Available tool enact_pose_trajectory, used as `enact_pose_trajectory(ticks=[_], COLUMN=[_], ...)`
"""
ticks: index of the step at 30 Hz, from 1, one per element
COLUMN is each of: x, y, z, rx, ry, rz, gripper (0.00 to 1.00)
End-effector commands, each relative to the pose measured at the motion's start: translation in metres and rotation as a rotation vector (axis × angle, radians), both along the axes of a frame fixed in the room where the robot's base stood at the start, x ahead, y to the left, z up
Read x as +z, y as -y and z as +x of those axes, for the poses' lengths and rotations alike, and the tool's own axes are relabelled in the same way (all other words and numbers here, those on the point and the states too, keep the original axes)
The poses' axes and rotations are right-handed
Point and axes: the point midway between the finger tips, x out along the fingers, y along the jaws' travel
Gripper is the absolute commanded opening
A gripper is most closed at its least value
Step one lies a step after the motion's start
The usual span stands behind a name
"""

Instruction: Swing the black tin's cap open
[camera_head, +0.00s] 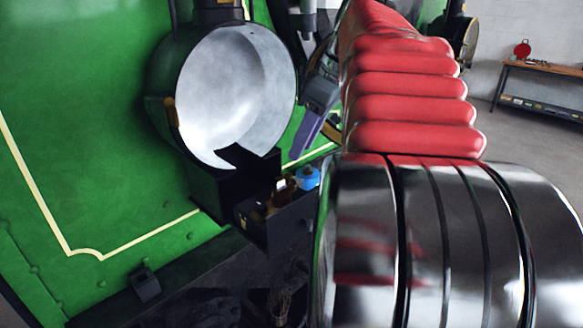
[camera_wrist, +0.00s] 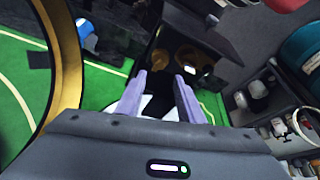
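A small black box (camera_head: 292,226), which may be the black tin, sits low beside the green panel in the head view. Brown items and a blue round item (camera_head: 308,178) show at its top. In the wrist view a dark box shape (camera_wrist: 215,38) with brown round items (camera_wrist: 188,57) lies beyond my fingertips. I cannot make out a separate cap. My gripper (camera_head: 297,152) hangs above and beside the box in the head view, with purple-grey fingers. In the wrist view the fingers (camera_wrist: 160,78) are spread apart, and nothing is clearly held between them.
A large black round lamp (camera_head: 238,92) with a pale interior stands left of my gripper. A brass ring (camera_wrist: 72,70) is close at left in the wrist view. Shelves with jars (camera_wrist: 258,92) are at right. A workbench (camera_head: 540,70) stands far back.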

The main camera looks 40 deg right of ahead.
Motion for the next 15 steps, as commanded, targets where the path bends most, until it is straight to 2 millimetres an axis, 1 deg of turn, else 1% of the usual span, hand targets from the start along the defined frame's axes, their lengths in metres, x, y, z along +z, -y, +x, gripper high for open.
enact_pose_trajectory(ticks=[1, 9, 15], x=[-0.008, -0.046, -0.067], y=[-0.001, -0.007, -0.009], z=[0.003, 0.017, 0.025], rx=[0.001, 0.0, -0.001], ry=[-0.002, -0.002, -0.002], rz=[0.001, 0.002, 0.001], gripper=[0.34, 0.34, 0.34])
